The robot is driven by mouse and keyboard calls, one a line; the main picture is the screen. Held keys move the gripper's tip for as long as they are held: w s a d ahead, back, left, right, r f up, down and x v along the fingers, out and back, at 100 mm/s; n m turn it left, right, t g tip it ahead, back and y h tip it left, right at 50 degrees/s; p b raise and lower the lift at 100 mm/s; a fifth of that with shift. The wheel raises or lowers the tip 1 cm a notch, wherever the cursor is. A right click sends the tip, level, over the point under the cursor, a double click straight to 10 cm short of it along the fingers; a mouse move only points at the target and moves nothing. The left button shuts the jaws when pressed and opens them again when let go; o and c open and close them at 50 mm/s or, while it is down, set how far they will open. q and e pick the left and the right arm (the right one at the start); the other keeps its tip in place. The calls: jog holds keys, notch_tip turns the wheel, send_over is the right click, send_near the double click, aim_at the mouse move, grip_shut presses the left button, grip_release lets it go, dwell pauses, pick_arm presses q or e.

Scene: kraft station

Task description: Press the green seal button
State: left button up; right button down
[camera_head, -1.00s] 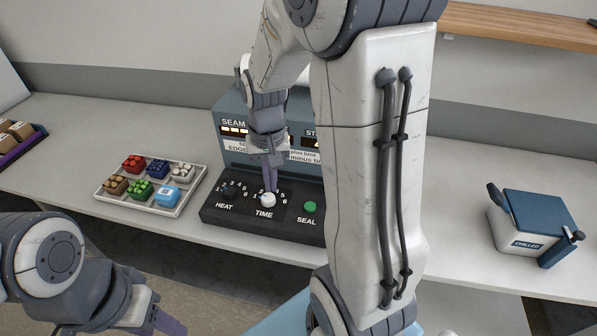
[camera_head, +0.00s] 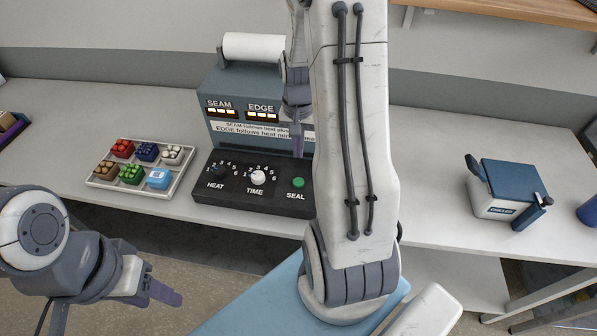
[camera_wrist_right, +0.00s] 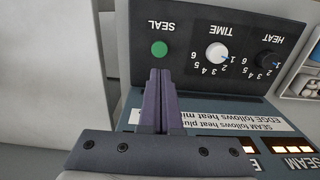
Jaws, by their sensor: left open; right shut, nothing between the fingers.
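The green seal button (camera_head: 298,183) sits at the right end of the black control panel (camera_head: 250,207), above the word SEAL. In the right wrist view the green button (camera_wrist_right: 159,48) shows just beyond my fingertips, and I see no finger covering it. My right gripper (camera_head: 298,153) is shut and empty, pointing down above and behind the button in the head view. It also shows in the right wrist view (camera_wrist_right: 160,75) with its fingers together; contact with the button cannot be seen. My left gripper (camera_head: 170,298) is open and empty at the lower left, away from the machine.
The panel also holds a white TIME knob (camera_head: 258,177) and a black HEAT knob (camera_head: 219,173). A tray (camera_head: 110,186) of colored blocks stands to the left. A blue-lidded chilled box (camera_head: 505,190) stands right. My right arm hides the machine's right side.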

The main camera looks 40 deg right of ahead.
aim_at(298, 181)
notch_tip(298, 181, down, 10)
jog(key=shift+f+p, duration=0.2)
jog(key=shift+p, duration=1.05)
jog(key=shift+f, duration=0.1)
